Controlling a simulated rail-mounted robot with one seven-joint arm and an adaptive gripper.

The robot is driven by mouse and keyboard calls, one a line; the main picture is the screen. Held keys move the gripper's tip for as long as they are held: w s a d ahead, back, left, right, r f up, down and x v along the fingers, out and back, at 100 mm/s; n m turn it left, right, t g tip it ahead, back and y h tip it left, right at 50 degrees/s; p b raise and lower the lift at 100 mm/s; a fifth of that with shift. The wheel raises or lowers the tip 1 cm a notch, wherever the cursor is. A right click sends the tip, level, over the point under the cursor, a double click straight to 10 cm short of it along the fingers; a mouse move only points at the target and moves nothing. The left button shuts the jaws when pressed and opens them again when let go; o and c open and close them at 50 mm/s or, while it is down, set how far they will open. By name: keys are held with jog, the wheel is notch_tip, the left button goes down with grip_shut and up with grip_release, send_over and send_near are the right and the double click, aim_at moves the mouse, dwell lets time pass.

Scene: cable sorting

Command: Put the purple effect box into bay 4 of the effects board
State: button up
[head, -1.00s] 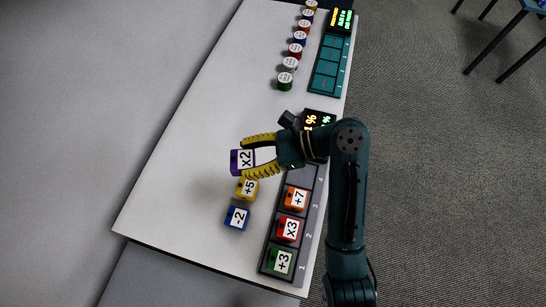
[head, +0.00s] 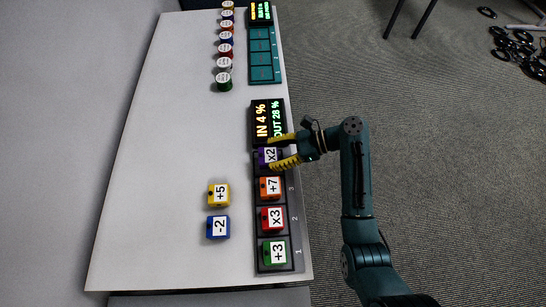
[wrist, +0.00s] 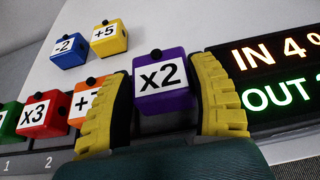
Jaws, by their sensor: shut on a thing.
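The purple effect box (head: 267,157), labelled x2, is between the yellow fingers of my gripper (head: 284,152), which is shut on it. It also shows upright in the wrist view (wrist: 163,84). My gripper comes from the right, over the fourth bay of the effects board (head: 291,240), between the orange +7 box and the display. I cannot tell whether the purple box touches the bay floor. The bay's number is hidden by my gripper. Bays 1, 2 and 3 hold the green +3 box (head: 274,252), the red x3 box (head: 273,219) and the orange +7 box (head: 270,187).
A yellow +5 box (head: 218,194) and a blue -2 box (head: 217,228) stand left of the board. The lit display (head: 268,120) reads IN 4 %, OUT 28 %. A teal board (head: 264,55) and a row of round pieces (head: 224,81) are farther back. The table's left is clear.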

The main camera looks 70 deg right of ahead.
jog(key=shift+f, duration=0.7)
jog(key=shift+r, duration=0.1)
jog(key=o, duration=1)
jog(key=shift+f, duration=0.2)
jog(key=shift+c, duration=0.2)
